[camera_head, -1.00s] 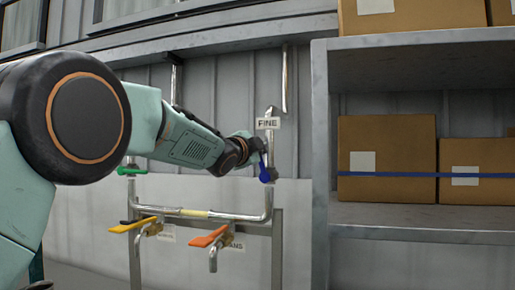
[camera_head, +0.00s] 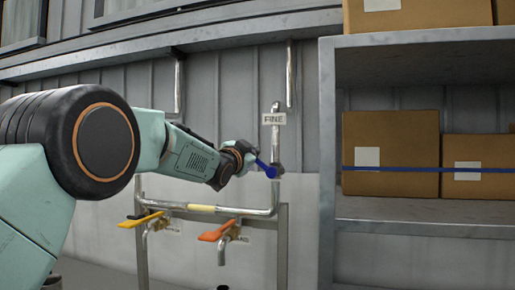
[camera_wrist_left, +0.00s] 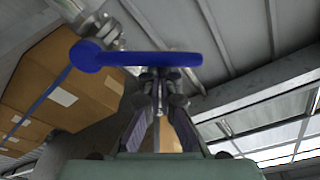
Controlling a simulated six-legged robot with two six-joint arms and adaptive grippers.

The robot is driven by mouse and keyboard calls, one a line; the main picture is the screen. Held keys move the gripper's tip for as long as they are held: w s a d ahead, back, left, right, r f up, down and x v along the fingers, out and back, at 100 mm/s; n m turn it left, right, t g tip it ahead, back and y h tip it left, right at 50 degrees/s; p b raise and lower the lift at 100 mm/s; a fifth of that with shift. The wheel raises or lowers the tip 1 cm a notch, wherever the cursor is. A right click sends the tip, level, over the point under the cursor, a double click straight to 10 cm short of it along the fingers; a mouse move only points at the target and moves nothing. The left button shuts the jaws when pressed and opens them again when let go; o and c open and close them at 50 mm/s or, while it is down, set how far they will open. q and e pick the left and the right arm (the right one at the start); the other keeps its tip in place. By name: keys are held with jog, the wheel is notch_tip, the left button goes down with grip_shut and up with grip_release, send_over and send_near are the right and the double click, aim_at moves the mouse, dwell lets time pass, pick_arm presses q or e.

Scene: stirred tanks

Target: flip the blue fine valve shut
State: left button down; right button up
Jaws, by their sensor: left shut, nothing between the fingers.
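The blue fine valve's lever (camera_head: 262,164) shows on the vertical pipe below the FINE label (camera_head: 273,119). It slants up and left from its round end. My left gripper (camera_head: 246,158) is just left of it and partly hides its far end. In the left wrist view the blue lever (camera_wrist_left: 150,59) lies crosswise just beyond my shut fingertips (camera_wrist_left: 161,82), with its round end at the left. The fingers hold nothing; whether they touch the lever I cannot tell. The right gripper is not in view.
A yellow lever (camera_head: 141,219) and an orange lever (camera_head: 216,231) sit on taps below the horizontal pipe (camera_head: 235,211). A metal shelf (camera_head: 328,150) with cardboard boxes (camera_head: 390,145) stands close at the right.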

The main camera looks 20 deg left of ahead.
pick_arm(q)
jog(key=a+f+n, duration=0.1)
jog(key=n, duration=0.1)
jog(key=a+f+n+y+b, duration=0.1)
jog(key=f+n, duration=0.2)
jog(key=n, duration=0.2)
jog(key=shift+s+a+f, duration=0.1)
jog(key=shift+a+f, duration=0.05)
jog(key=shift+a, duration=0.25)
jog(key=shift+f, duration=0.1)
dwell(0.4)
jog(key=s+r+b, duration=0.2)
jog(key=s, duration=0.7)
jog(key=shift+a+r, duration=0.2)
jog(key=shift+r, duration=0.15)
